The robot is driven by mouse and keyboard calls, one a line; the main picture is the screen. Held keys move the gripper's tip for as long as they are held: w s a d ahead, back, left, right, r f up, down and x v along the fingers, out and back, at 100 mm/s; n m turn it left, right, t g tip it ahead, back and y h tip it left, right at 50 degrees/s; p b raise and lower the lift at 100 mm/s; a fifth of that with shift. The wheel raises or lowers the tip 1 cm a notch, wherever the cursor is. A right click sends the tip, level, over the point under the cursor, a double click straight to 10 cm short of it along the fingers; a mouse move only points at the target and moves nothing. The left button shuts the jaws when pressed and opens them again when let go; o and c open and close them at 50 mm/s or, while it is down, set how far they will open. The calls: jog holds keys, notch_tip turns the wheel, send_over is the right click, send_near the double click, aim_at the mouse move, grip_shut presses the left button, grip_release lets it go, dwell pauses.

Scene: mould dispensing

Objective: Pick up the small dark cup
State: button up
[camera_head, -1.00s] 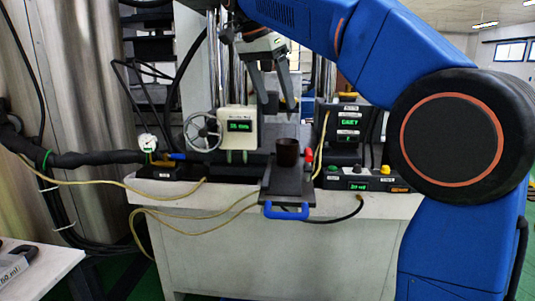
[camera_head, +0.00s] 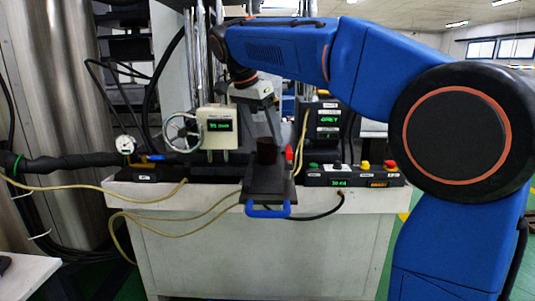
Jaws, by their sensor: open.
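The small dark cup (camera_head: 267,153) stands upright on a dark plate (camera_head: 268,184) with a blue handle (camera_head: 268,211) at its front edge. My gripper (camera_head: 262,125) is open and points down behind and above the cup, in line with it in this view. One finger shows as a grey strip going down towards the cup's rim; the other finger is hard to make out. Whether the fingers touch the cup cannot be told. Nothing is seen held.
A red-tipped part (camera_head: 289,153) stands close to the cup's right. A handwheel (camera_head: 181,132) and a display box (camera_head: 218,128) are to the left. A control box with buttons (camera_head: 350,176) is at the right. Hoses cross the white bench (camera_head: 270,255).

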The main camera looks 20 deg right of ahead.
aim_at(268, 146)
jog(key=shift+x, duration=2.6)
jog(key=shift+a, duration=0.15)
jog(key=c, duration=1.1)
